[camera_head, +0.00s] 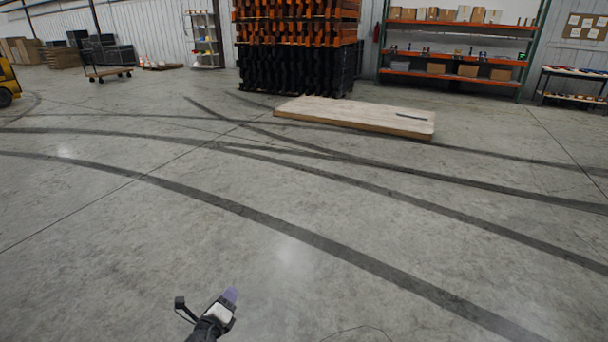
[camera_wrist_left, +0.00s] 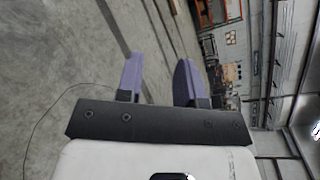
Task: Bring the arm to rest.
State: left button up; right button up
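My left gripper (camera_head: 231,294) shows at the bottom of the head view, low and left of centre, above bare concrete floor. In the left wrist view its two purple fingers (camera_wrist_left: 159,78) stand apart with a gap between them, and nothing is held. Only floor and the far warehouse background show beyond the fingers. My right gripper is in neither view. No strapped tote can be made out near the gripper.
A flat wooden panel (camera_head: 355,114) lies on the floor farther back. Behind it stand stacked orange and black racks (camera_head: 296,50) and shelving with boxes (camera_head: 455,52). A flat cart (camera_head: 108,73) is at far left. The near floor is clear, with dark tyre marks.

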pick_arm(q)
jog(key=s+d+r+n+y+p, duration=0.1)
jog(key=s+d+r+n+y, duration=0.25)
jog(key=r+n, duration=0.25)
jog(key=s+d+r+n+y+p, duration=0.1)
jog(key=s+d+r+n+y, duration=0.15)
jog(key=d+r+n, duration=0.35)
jog(key=s+r+n+g+h+p, duration=0.1)
jog(key=s+r+n+g+h, duration=0.2)
jog(key=s, duration=0.5)
jog(key=s+r+n+g+h+p, duration=0.1)
jog(key=s+r+n+g+p, duration=0.2)
jog(key=s, duration=0.4)
jog(key=s+a+f+n+g+p, duration=0.1)
jog(key=s+a+f+n+p, duration=0.15)
jog(key=s+a+n, duration=0.6)
jog(key=s+f+m+g+p, duration=0.1)
jog(key=s+f+g, duration=0.3)
jog(key=s, duration=0.5)
jog(key=s+f+g+p, duration=0.1)
jog(key=s+f+p, duration=0.1)
jog(key=s+f, duration=0.5)
notch_tip(320, 180, up, 38)
jog(key=s+p, duration=0.2)
jog(key=p, duration=3.5)
jog(key=shift+s+d+g+p, duration=0.15)
jog(key=shift+d+g+p, duration=0.1)
jog(key=shift+g+p, duration=0.05)
